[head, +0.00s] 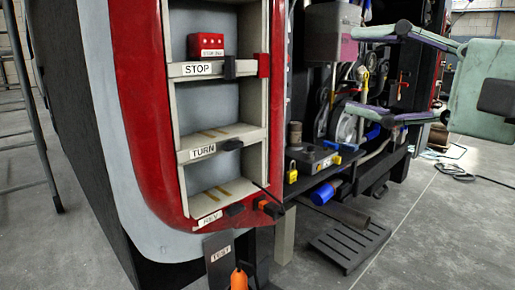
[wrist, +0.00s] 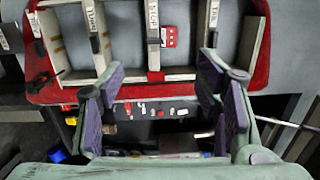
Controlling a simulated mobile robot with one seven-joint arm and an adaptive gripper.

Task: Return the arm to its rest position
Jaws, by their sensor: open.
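My gripper (head: 372,74) is at the upper right of the head view, with its two padded fingers spread apart and pointing left. It is open, with nothing between its fingertips. In the wrist view my gripper (wrist: 160,98) also shows open, with one finger on each side. Beyond it is the red-framed coach panel (wrist: 262,75), which appears sideways there. In the head view the red frame (head: 135,90) stands left of my gripper, apart from it.
The panel has shelves labelled STOP (head: 197,69) and TURN (head: 203,151), and a red block (head: 206,45). A yellow padlock (head: 292,172) and a grey clamp-like block (head: 312,157) sit on a dark ledge. A slatted grey pallet (head: 348,245) lies on the floor. Open floor (head: 455,230) is at right.

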